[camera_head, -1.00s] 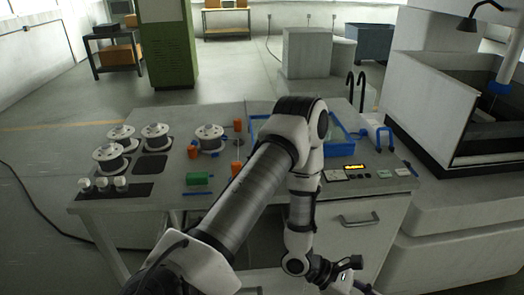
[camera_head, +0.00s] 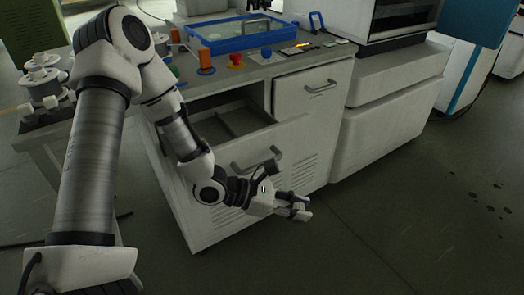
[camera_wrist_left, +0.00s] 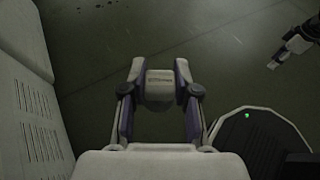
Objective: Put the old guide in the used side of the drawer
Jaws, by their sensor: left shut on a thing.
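My left gripper (camera_head: 296,207) is in front of and to the right of the open drawer (camera_head: 277,144), lower than its front panel. In the left wrist view its fingers (camera_wrist_left: 160,108) are shut on a small pale grey rounded piece (camera_wrist_left: 159,86), which seems to be the old guide. The drawer looks empty where I see inside, with a divider (camera_head: 227,122) between compartments; no label shows which side is used. My arm hides part of the drawer's left. An arm end, likely my right gripper (camera_wrist_left: 277,63), shows at the wrist view's upper right; its jaws are unclear.
A shut cabinet front with a handle (camera_head: 320,88) stands right of the drawer. Floor at right is clear.

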